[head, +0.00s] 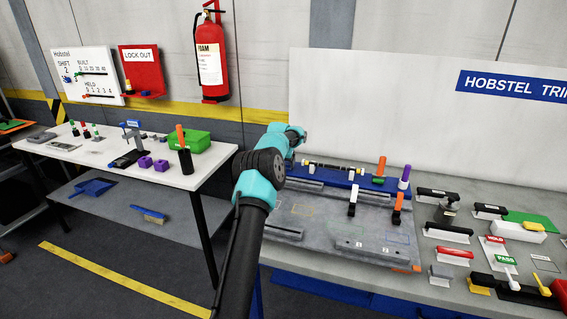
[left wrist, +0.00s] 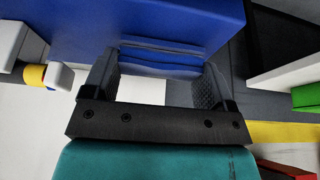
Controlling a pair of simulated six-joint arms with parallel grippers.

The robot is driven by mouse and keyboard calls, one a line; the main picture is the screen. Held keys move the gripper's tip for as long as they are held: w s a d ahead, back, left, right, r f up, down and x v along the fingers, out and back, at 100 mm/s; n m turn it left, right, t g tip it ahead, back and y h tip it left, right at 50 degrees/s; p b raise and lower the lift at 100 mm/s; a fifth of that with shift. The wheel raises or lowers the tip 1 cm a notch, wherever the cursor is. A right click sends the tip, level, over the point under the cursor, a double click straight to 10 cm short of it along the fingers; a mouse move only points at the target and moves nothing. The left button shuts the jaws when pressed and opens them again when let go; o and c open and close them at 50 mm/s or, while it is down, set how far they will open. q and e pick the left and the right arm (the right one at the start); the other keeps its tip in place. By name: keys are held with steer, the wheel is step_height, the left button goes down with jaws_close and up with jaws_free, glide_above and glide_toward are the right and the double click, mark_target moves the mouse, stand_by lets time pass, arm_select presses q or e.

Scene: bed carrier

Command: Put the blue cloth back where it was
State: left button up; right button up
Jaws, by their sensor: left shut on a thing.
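My left arm (head: 260,190) reaches in from the bottom of the head view to the left end of the bench. Its wrist hides the left gripper's fingers there. In the left wrist view my left gripper (left wrist: 160,65) is shut on a layered blue thing, which looks like the folded blue cloth (left wrist: 160,58). A large blue surface (left wrist: 150,22) lies just beyond the fingers; I cannot tell whether it touches the cloth. I cannot make out the cloth in the head view. My right gripper is not in view.
A grey fixture plate (head: 320,233) and a blue carrier (head: 338,182) with upright tools sit on the bench. Several stamps and blocks crowd its right side. A white side table (head: 110,160) with a green box (head: 188,141) stands left. A fire extinguisher (head: 211,60) hangs behind.

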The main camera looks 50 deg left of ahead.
arm_select(q)
steer(key=shift+f, duration=0.1)
steer(key=o, duration=0.9)
steer(key=v, duration=1.2)
steer(key=shift+d, duration=0.1)
